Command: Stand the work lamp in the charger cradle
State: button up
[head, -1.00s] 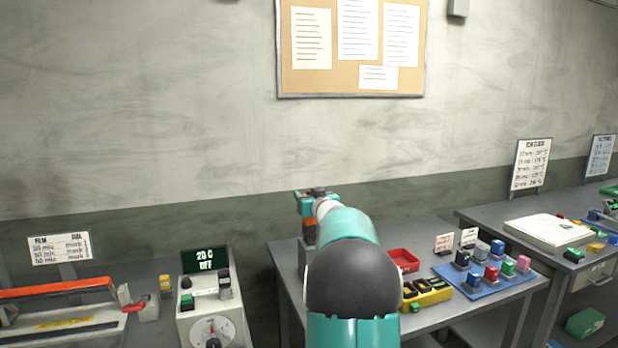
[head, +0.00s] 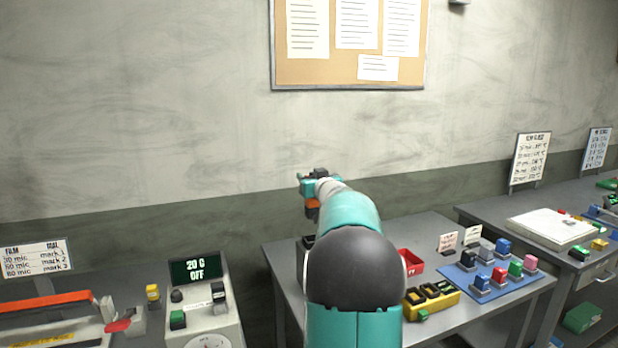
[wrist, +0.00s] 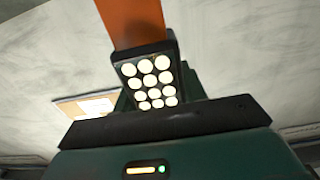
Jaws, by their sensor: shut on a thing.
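My gripper (head: 312,190) is raised above the left part of the middle table. It is shut on the work lamp, whose orange body (head: 312,205) shows just below it in the head view. In the wrist view the lamp (wrist: 150,82) has a black head with rows of round white lights and an orange part above it. A dark block (head: 308,241) at the table's left edge, below the lamp, is partly hidden by my arm; I cannot tell whether it is the charger cradle. The lamp looks clear of it.
A red tray (head: 411,262), a yellow rack (head: 432,301) and a blue mat (head: 505,280) with several coloured blocks stand right of my arm. A control box (head: 200,315) reading "20 C OFF" is at left. The wall (head: 150,130) is behind.

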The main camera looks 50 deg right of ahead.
aim_at(314, 210)
jog(key=shift+s, duration=0.15)
jog(key=shift+a+f, duration=0.1)
jog(key=shift+f, duration=4.6)
jog(key=o, duration=1.2)
jog(key=v, duration=1.3)
jog(key=shift+s+a, duration=0.15)
jog(key=shift+s, duration=0.15)
